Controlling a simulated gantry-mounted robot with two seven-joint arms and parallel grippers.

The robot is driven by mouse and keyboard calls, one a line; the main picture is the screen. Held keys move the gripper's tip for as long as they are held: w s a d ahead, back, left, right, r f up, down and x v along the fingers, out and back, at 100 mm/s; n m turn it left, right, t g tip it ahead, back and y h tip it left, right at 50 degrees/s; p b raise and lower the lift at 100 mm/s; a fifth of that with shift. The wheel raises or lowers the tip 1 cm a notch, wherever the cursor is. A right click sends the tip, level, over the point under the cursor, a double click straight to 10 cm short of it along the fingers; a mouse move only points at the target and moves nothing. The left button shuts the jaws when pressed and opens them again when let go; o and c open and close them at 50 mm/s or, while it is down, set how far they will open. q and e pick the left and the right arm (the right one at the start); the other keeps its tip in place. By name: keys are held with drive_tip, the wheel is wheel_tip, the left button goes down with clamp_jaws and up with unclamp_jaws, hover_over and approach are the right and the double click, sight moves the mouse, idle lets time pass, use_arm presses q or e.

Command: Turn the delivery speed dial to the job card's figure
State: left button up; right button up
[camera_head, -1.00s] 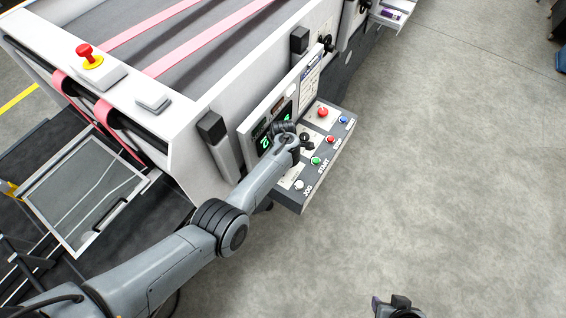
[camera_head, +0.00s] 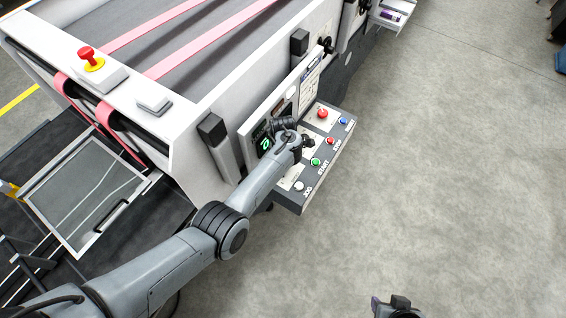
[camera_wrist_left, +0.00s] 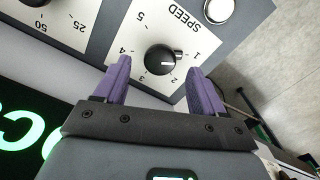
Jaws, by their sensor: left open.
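The black speed dial (camera_wrist_left: 158,58) sits on a white plate marked SPEED with figures 1 to 5, in the left wrist view. Its white mark points right, roughly between 1 and 2. My left gripper (camera_wrist_left: 160,72) is open, its purple fingers on either side of the dial as seen here; contact cannot be told. In the head view my left gripper (camera_head: 308,142) is over the control panel and hides the dial. A printed card (camera_head: 309,78) is on the upright panel; its text is unreadable. My right gripper (camera_head: 393,307) is partly seen at the bottom edge.
Near the gripper are a green START button (camera_head: 315,162), a red STOP button (camera_head: 330,141), a white JOG button (camera_head: 298,186) and a larger red button (camera_head: 322,113). Another dial (camera_wrist_left: 45,16) marked 25 and 50 is beside SPEED.

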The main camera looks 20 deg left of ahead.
use_arm(q)
wheel_tip(320, 180, up, 8)
drive_tip(key=p, duration=0.1)
drive_tip(key=shift+r, duration=0.1)
idle(0.5)
